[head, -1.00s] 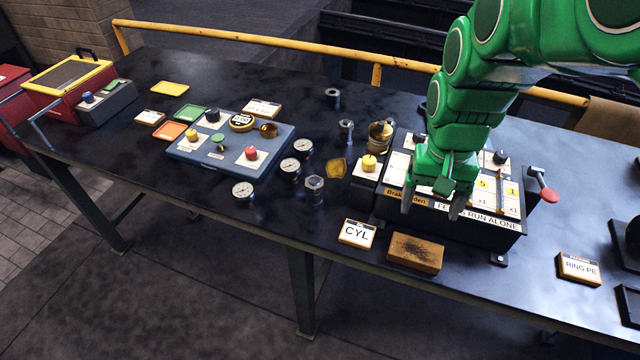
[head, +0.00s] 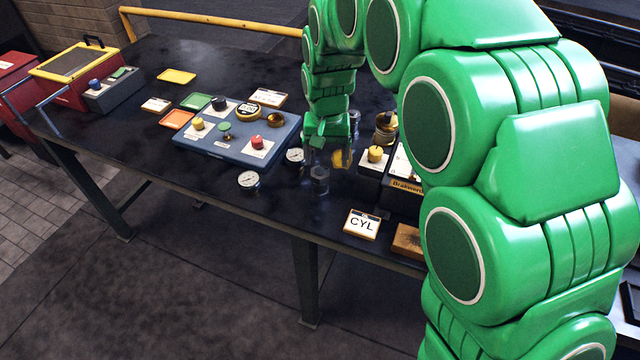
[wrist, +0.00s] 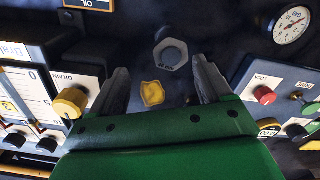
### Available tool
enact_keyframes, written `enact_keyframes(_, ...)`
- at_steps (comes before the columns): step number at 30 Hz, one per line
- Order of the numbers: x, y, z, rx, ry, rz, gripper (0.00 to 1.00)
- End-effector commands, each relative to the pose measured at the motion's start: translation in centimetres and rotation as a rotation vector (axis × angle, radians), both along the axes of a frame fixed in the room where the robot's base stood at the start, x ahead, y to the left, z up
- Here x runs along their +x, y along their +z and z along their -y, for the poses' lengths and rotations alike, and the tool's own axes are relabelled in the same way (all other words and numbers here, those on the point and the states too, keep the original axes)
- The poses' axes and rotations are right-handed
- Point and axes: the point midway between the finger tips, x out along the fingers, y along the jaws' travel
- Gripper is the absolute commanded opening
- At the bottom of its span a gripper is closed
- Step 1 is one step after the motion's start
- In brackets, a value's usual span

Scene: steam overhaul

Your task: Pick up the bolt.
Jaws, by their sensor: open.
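A grey steel bolt (head: 320,182) stands on the dark bench, just in front of my gripper (head: 325,158). In the wrist view, the bolt (wrist: 172,54) shows from above as a hexagon with a round end, ahead of the two fingers. My gripper (wrist: 164,76) is open and empty, with one finger to each side of the picture and the bolt near the middle, slightly beyond the tips. In the head view the fingers partly cover the area behind the bolt.
Pressure gauges (head: 248,180) and a blue panel (head: 240,146) stand left of the bolt. A box with a yellow knob (head: 375,155) stands close on the right. A CYL card (head: 361,224) lies near the front edge.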

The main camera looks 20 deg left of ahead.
Motion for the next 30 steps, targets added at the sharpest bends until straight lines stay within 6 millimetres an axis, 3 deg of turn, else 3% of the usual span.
enact_keyframes(6, 0.2, -0.9, -2.1, 0.006, 0.014, 0.006, 0.79)
enact_keyframes(20, -0.1, -4.2, -1.8, 0.003, 0.014, 0.004, 0.79)
enact_keyframes(30, -0.5, -8.3, -1.4, 0.003, 0.014, 0.004, 0.79)
